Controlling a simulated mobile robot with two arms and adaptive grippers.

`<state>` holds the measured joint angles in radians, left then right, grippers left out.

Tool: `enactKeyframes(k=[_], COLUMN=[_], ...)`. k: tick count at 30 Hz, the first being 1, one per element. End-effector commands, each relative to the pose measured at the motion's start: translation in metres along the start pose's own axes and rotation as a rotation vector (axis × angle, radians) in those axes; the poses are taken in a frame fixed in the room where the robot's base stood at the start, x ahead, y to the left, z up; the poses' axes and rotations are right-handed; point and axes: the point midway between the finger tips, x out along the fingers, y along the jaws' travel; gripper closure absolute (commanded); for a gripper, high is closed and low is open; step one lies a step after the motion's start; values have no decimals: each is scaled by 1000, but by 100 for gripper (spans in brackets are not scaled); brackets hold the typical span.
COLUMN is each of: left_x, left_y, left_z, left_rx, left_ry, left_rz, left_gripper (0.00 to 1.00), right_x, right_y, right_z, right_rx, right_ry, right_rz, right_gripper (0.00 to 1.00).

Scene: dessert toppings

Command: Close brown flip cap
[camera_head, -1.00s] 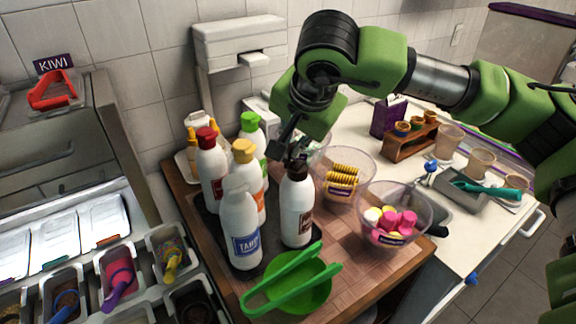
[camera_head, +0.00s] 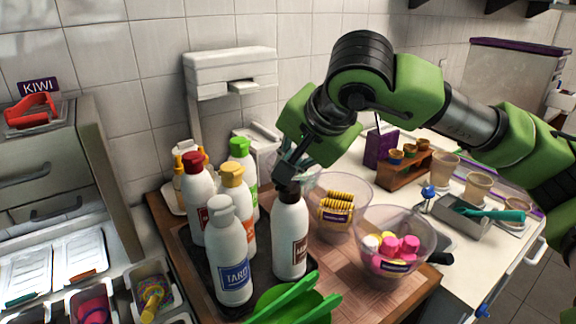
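The dark fingers point down and sit at or just above the cap. I cannot tell whether they touch it, nor how far apart they are. The cap's lid is mostly hidden by the fingers, so I cannot tell if it is open. My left gripper is not in view.
Close left stand a white-capped bottle (camera_head: 233,264), an orange-capped bottle (camera_head: 236,196) and a red-capped bottle (camera_head: 195,198); a green-capped bottle (camera_head: 243,165) is behind. A green bowl with tongs (camera_head: 290,302) is in front. Clear bowls (camera_head: 396,240) of toppings are to the right.

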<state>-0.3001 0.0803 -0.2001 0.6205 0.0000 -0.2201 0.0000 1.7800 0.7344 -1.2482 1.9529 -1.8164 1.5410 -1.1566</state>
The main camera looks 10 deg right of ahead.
Motion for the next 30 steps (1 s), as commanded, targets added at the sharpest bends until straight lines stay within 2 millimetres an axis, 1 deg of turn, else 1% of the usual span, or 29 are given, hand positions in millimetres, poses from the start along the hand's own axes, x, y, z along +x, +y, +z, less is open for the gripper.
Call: enactKeyframes(k=[1, 3, 13, 16, 20, 27, 30], left_x=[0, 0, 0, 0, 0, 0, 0], left_y=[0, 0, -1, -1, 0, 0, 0], left_z=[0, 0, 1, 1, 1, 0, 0], left_rx=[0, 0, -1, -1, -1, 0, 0], left_ry=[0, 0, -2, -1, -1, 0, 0], left_rz=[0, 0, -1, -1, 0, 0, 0], left_gripper=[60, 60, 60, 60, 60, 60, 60], right_x=[0, 0, -1, -7, -28, -80, -97], right_y=[0, 0, 0, -1, -1, -1, -1], right_z=[0, 0, 0, 0, -1, -1, -1], right_rx=[1, 0, 0, 0, -1, 0, 0], right_ry=[0, 0, 1, 1, 2, 2, 2], right_rz=[0, 0, 0, -1, -3, -4, -4], right_gripper=[86, 72, 72, 72, 72, 72, 72])
